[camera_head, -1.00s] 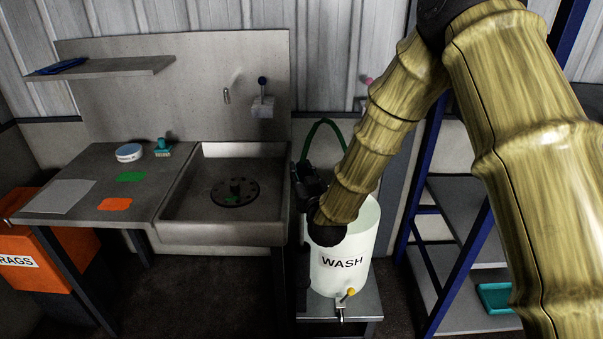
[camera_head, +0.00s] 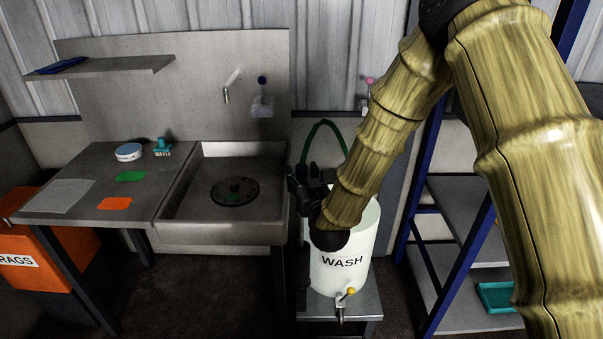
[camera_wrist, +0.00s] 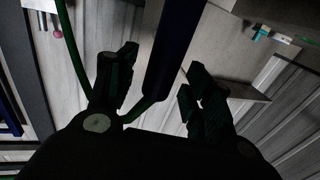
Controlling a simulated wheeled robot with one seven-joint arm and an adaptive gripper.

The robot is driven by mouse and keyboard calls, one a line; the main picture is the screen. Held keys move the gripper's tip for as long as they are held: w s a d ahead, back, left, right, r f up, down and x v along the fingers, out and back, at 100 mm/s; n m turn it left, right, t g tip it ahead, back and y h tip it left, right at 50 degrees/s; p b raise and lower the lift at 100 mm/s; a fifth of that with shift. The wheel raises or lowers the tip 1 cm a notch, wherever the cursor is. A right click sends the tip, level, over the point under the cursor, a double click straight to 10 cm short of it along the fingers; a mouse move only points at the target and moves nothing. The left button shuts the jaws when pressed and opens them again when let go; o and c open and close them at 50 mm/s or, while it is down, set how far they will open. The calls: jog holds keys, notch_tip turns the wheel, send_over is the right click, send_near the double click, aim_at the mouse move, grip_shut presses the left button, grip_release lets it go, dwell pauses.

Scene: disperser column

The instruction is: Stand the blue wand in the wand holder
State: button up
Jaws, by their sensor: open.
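The wand appears as a dark blue rod (camera_wrist: 174,45) in the wrist view, running down from the top edge between my fingers. A green hose (camera_wrist: 75,60) loops near its lower end; it also rises behind the tub in the head view (camera_head: 325,123). My gripper (camera_wrist: 158,78) is open, with one finger on each side of the rod; contact is not clear. In the head view my gripper (camera_head: 306,186) is beside the tub's upper left, and I cannot make out the wand there. A pale wall bracket (camera_head: 262,106) under a blue ball may be the wand holder.
The white WASH tub (camera_head: 343,262) stands on a metal stand below my wrist. Left are the sink (camera_head: 215,221) and a bench with a tub, brush and coloured cards. A blue-framed rack (camera_head: 455,258) stands right. A pink-balled bracket is partly hidden behind my arm.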

jog(key=v, duration=1)
jog(key=s+d+f+m+g+h, duration=0.1)
jog(key=s+d+f+g, duration=0.3)
jog(key=f, duration=0.5)
jog(key=s+d+f+g+h, duration=0.1)
jog(key=s+d+f+g, duration=0.15)
jog(key=s+f, duration=0.55)
jog(key=s+d+f+m+g+h, duration=0.1)
jog(key=s+d+f+g, duration=0.25)
jog(key=f, duration=0.75)
jog(key=s+d+f+g, duration=0.2)
jog(key=s+d+f, duration=0.1)
jog(key=s, duration=0.5)
jog(key=s+d+f+m+g+h, duration=0.1)
jog(key=s+d+f+g, duration=0.2)
jog(key=s+f, duration=0.2)
jog(key=s+d+f+g, duration=0.2)
jog(key=s+d+f, duration=0.1)
jog(key=s, duration=0.9)
jog(key=shift+d+f+h, duration=0.3)
jog(key=shift+d+f, duration=0.05)
jog(key=shift+f, duration=0.35)
